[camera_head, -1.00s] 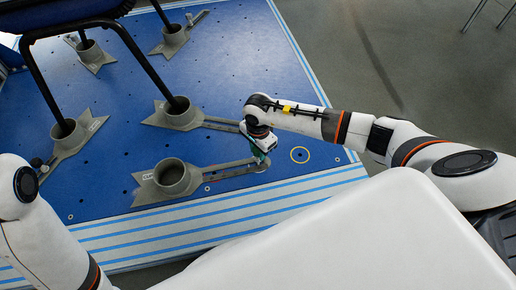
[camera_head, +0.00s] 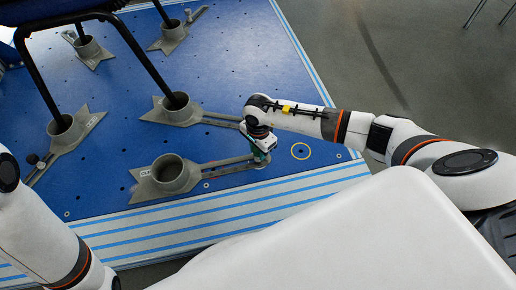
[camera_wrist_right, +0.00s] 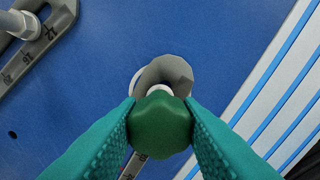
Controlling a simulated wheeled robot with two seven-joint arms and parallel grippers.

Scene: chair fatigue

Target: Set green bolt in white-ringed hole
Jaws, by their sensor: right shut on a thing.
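The green bolt (camera_wrist_right: 160,126) is held between the teal fingers of my right gripper (camera_wrist_right: 160,128), with its head toward the wrist camera. Just beyond it are the rounded end of a grey slotted bar (camera_wrist_right: 172,72) and part of a white ring (camera_wrist_right: 136,84); the bolt's head hides most of the hole area. I cannot tell whether the bolt is in the hole. In the head view my right gripper (camera_head: 260,157) is low over the bar's end. My left arm shows at the left, but its gripper is out of view.
A grey cup clamp (camera_head: 170,176) with the slotted bar stands left of my right gripper. Another clamp (camera_head: 178,108) holds a black chair leg behind it. Board space around that hole is clear.

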